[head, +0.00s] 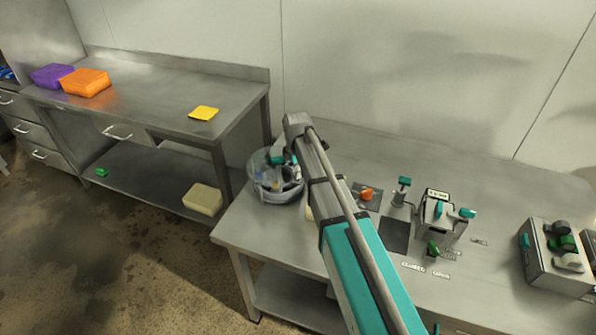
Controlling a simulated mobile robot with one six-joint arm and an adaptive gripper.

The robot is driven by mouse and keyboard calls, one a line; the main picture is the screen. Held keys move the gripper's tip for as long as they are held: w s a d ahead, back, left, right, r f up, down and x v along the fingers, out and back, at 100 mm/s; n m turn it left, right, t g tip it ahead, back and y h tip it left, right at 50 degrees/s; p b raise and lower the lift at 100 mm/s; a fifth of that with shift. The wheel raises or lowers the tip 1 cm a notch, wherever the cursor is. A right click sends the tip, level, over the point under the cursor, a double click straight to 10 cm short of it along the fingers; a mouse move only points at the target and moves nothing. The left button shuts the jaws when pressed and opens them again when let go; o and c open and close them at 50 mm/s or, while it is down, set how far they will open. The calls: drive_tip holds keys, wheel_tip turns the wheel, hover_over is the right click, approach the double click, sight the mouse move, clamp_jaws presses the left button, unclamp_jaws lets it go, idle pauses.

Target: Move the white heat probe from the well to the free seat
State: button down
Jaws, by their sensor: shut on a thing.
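My arm reaches up from the bottom, and its wrist bends down at the far end over a round grey vessel (297,196) at the table's left end. My gripper (270,184) appears small and cluttered against the vessel's inside. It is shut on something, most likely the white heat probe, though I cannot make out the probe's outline. I cannot tell whether the probe is still in its well. The well and the free seat are not clearly identifiable. My forearm hides part of the table just right of the vessel, including most of a cream object (310,212).
The steel table (240,236) carries an orange knob (367,195) on a plate, a green-topped fitting (404,182), a grey box with teal handles (438,218) and another box (553,262) at right. A dark flat square (396,236) lies between. A second bench (165,100) stands left.

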drive_tip(key=shift+f+b, duration=0.7)
idle(1.3)
idle(0.3)
drive_tip(key=shift+c, duration=2.1)
unclamp_jaws()
drive_tip(key=o, duration=0.4)
drive_tip(key=shift+w+r, duration=0.1)
drive_tip(key=shift+r, duration=0.1)
drive_tip(key=shift+r+p, duration=0.7)
drive_tip(key=shift+p, duration=0.2)
drive_tip(key=shift+r+p, duration=2.65)
